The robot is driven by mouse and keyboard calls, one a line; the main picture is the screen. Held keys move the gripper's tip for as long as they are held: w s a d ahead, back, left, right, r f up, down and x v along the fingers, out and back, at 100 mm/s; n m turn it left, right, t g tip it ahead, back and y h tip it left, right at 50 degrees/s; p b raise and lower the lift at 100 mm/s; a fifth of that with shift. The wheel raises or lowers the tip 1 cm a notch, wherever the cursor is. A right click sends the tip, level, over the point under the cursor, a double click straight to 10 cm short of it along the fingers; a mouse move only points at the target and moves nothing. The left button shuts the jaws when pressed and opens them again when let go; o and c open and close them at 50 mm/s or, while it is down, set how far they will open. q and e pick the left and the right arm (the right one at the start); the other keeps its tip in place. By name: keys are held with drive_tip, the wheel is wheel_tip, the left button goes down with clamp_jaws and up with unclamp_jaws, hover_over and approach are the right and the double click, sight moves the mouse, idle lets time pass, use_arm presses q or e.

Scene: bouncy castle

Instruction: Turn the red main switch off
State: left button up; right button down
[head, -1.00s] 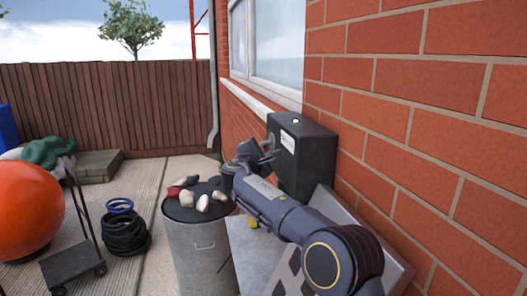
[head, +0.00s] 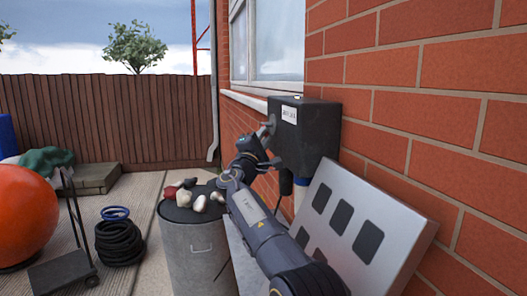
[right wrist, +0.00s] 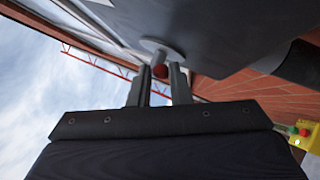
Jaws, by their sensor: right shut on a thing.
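A dark box (head: 305,135) with a white label is mounted on the brick wall. In the head view my right gripper (head: 268,130) reaches the left side of this box, and the switch is hidden there. In the right wrist view a red switch end (right wrist: 160,71) shows in front of a grey disc on the dark box face (right wrist: 225,35). My right gripper's two fingers (right wrist: 158,85) stand on either side of the red part, shut on it. The switch's exact angle is hard to tell. My left gripper is in neither view.
A pale panel (head: 372,225) with dark pads leans below the box, right of my arm. A metal bin (head: 193,245) with stone-like pieces on its lid stands left. A trolley, coiled hose (head: 120,243) and orange ball (head: 22,215) are farther left. A yellow button box (right wrist: 308,138) shows.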

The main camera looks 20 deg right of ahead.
drive_tip(key=shift+w+f+m+h+b, duration=0.25)
drive_tip(key=shift+f+m+h+b, duration=0.25)
drive_tip(key=shift+m+h, duration=0.2)
drive_tip(key=c, duration=1.3)
unclamp_jaws()
drive_tip(key=shift+c, duration=0.2)
drive_tip(key=b+v, duration=0.6)
drive_tip(key=v, duration=0.1)
drive_tip(key=shift+s+f, duration=0.25)
